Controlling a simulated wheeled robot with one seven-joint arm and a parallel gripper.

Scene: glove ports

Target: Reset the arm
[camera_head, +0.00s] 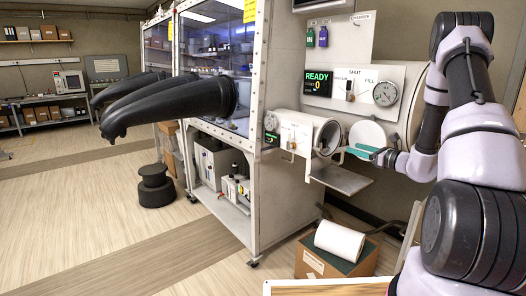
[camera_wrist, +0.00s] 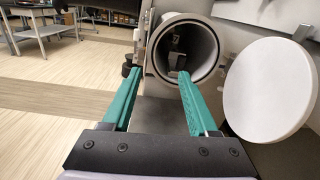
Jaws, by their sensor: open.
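My gripper (camera_wrist: 159,84) shows in the wrist view with its two green fingers apart and nothing between them. It points at the open round mouth of a metal transfer chamber (camera_wrist: 210,52), with some hardware visible inside. A round white door (camera_wrist: 268,90) stands open to the right of the mouth. In the head view my gripper (camera_head: 356,152) is in front of the small chamber (camera_head: 327,137), above a grey shelf (camera_head: 342,179). The white door (camera_head: 367,136) is just behind my gripper there. My arm reaches in from the right.
A glovebox (camera_head: 250,120) with black gloves (camera_head: 170,100) sticking out stands left of the chamber. A panel (camera_head: 318,83) reading READY 0 and a gauge (camera_head: 385,93) are above. A cardboard box (camera_head: 312,262) with a white roll (camera_head: 340,240) sits below. The floor at left is largely clear.

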